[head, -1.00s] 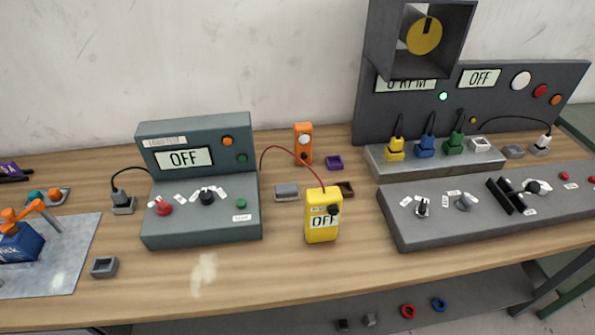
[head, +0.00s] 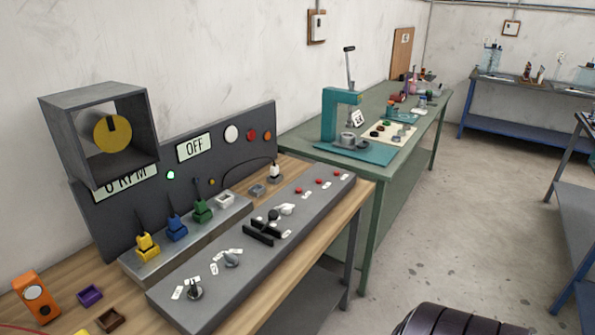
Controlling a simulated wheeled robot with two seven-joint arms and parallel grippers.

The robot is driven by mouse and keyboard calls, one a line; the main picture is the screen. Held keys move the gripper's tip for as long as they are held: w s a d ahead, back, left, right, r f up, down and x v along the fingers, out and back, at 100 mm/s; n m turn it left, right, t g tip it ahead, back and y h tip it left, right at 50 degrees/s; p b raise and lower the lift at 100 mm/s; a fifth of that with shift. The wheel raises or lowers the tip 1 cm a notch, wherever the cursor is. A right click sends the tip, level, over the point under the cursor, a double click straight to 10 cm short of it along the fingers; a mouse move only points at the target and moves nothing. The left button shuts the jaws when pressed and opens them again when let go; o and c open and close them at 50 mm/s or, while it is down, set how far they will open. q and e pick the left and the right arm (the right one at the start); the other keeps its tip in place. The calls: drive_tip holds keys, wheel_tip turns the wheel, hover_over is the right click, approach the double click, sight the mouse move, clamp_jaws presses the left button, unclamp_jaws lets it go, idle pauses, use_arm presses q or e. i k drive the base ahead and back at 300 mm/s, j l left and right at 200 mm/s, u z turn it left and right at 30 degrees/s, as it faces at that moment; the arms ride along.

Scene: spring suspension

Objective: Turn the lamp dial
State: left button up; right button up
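A long grey control panel (head: 255,245) lies along the front of the wooden bench. It carries a dark and silver dial (head: 194,292) at its near left end, a grey dial (head: 231,259) beside it, and a black knob (head: 273,215) further along. Small white labels surround them, too small to read, so I cannot tell which one is the lamp dial. Behind stands a dark upright console with a display (head: 194,147) reading OFF and a lit green light (head: 170,175). Neither of my grippers is in view.
Yellow (head: 147,246), blue (head: 177,229) and green plugs (head: 202,211) stand in a grey strip. An orange device (head: 35,298) sits at the left. A green bench (head: 400,130) with a teal press (head: 338,120) adjoins at the right. Open floor (head: 450,210) lies to the right.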

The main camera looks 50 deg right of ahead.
sight(285, 208)
drive_tip(key=k+l, duration=0.1)
drive_tip(key=l, duration=0.7)
drive_tip(key=k+l, duration=0.15)
drive_tip(key=l, duration=0.3)
drive_tip(key=k+l, duration=0.1)
drive_tip(key=l, duration=0.3)
